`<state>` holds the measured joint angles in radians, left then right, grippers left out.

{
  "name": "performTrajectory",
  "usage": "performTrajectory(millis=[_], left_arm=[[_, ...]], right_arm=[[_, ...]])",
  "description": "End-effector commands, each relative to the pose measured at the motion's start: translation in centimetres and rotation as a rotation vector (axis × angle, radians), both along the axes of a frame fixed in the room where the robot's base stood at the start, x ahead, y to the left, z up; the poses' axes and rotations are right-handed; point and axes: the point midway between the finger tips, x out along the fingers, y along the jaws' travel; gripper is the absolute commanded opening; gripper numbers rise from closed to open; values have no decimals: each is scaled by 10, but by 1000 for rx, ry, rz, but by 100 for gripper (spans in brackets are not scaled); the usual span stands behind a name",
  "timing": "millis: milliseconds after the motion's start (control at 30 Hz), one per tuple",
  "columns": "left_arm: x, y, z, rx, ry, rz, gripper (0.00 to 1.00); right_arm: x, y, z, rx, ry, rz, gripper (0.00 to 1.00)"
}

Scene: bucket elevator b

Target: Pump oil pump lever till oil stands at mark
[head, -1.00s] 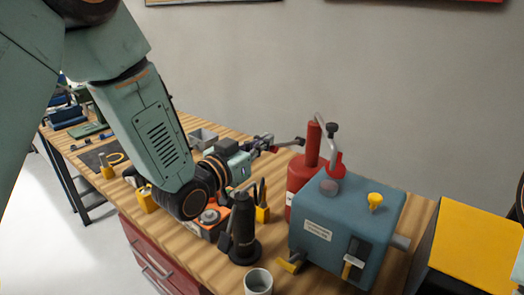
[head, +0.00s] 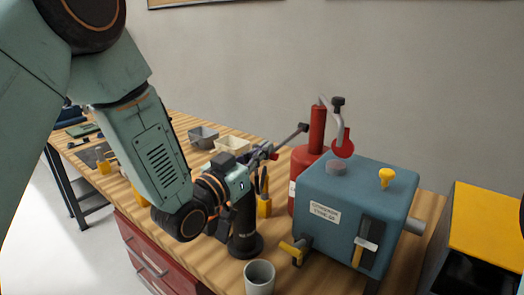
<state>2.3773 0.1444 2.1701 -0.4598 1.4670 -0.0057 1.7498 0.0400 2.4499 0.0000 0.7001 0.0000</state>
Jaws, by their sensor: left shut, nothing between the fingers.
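A red pump (head: 307,168) with an upright red column stands behind a blue box. A bent grey tube and a black knob (head: 338,101) show at its top. The blue box (head: 350,195) has a dark upright strip (head: 363,242) with a pale crosspiece on its front; any oil level or mark is too small to read. My left gripper (head: 266,153) is shut and empty, left of the red pump. A thin dark rod (head: 291,136) runs from beside its fingertips up to the right; I cannot tell whether they touch. My right gripper is not in view.
A black stand (head: 244,225) is below my left wrist. A grey cup (head: 259,277) is at the front. A yellow-handled tap (head: 294,249) juts from the box. Small trays (head: 232,144) lie behind. A yellow-topped unit (head: 487,227) stands right of the wooden bench.

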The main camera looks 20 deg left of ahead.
Motion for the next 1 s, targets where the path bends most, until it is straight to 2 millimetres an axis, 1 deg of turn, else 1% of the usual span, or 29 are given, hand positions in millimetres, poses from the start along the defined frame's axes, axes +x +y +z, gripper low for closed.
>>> performTrajectory(millis=[33, 100, 400, 833, 933, 1000], left_arm=[[-1, 0, -6, 1, 6, 0, 0], [-1, 0, -9, 0, 6, 0, 0], [-1, 0, -15, 0, 6, 0, 0], [-1, 0, -14, 1, 7, 0, 0], [0, 0, -10, 0, 6, 0, 0], [2, 0, -4, 1, 5, 0, 0]], right_arm=[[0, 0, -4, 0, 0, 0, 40], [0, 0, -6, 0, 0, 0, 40], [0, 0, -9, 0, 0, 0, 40], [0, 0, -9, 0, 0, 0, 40], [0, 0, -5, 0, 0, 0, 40], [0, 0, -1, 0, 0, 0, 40]])
